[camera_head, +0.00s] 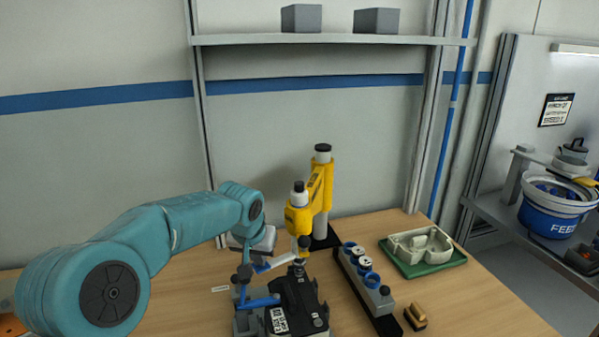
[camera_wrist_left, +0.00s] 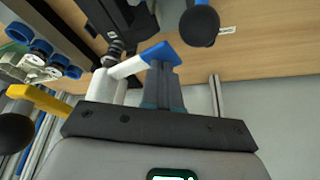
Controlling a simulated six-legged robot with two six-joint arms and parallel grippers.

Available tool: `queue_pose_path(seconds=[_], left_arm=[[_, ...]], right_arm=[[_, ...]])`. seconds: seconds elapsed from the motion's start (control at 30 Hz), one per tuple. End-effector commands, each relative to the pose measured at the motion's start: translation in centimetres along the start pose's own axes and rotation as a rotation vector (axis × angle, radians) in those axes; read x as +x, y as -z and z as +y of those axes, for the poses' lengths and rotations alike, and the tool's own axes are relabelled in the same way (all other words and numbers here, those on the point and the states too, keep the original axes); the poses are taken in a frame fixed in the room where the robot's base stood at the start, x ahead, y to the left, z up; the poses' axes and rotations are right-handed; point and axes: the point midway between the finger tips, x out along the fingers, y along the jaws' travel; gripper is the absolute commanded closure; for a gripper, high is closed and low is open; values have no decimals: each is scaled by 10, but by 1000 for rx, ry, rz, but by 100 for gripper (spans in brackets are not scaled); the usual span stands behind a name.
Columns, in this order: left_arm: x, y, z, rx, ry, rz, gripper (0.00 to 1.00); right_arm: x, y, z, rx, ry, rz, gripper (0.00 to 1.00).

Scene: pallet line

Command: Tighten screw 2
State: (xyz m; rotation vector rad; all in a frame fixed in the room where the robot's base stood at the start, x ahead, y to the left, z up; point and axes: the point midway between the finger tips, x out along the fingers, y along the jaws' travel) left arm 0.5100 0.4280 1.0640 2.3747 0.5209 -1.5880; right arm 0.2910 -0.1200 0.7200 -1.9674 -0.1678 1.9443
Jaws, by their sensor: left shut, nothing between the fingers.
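A black workpiece with a white label (camera_head: 297,302) sits in a clamp fixture (camera_head: 247,318) with a blue lever (camera_head: 262,301) at the front of the bench. A yellow screwdriving tool (camera_head: 301,215) on a post stands behind it, its dark lower end just above the workpiece. My left gripper (camera_head: 262,262) is left of that end; in the wrist view its fingers (camera_wrist_left: 163,85) are shut with nothing between them. Their tips are close to a white bar with a blue end (camera_wrist_left: 125,68); touching cannot be told. The individual screws cannot be made out. My right gripper is out of view.
A rack with blue-rimmed round parts (camera_head: 380,302) stands right of the workpiece. A blue feeder bowl (camera_head: 550,222) stands at far right. Bench left of the fixture is mostly clear.

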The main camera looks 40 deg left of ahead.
Motion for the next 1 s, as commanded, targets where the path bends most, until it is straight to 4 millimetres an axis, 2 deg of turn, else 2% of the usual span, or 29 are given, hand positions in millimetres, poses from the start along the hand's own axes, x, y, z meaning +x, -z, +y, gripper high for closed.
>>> queue_pose_path(seconds=[0.03, 0.3, 1.0], left_arm=[[-8, 3, 0, 0, 0, 2, 100], [-28, 12, 0, 0, -1, 5, 100], [-74, 32, 0, 0, -1, 8, 100]], right_arm=[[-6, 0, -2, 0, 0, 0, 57], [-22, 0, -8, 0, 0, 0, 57], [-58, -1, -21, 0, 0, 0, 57]])
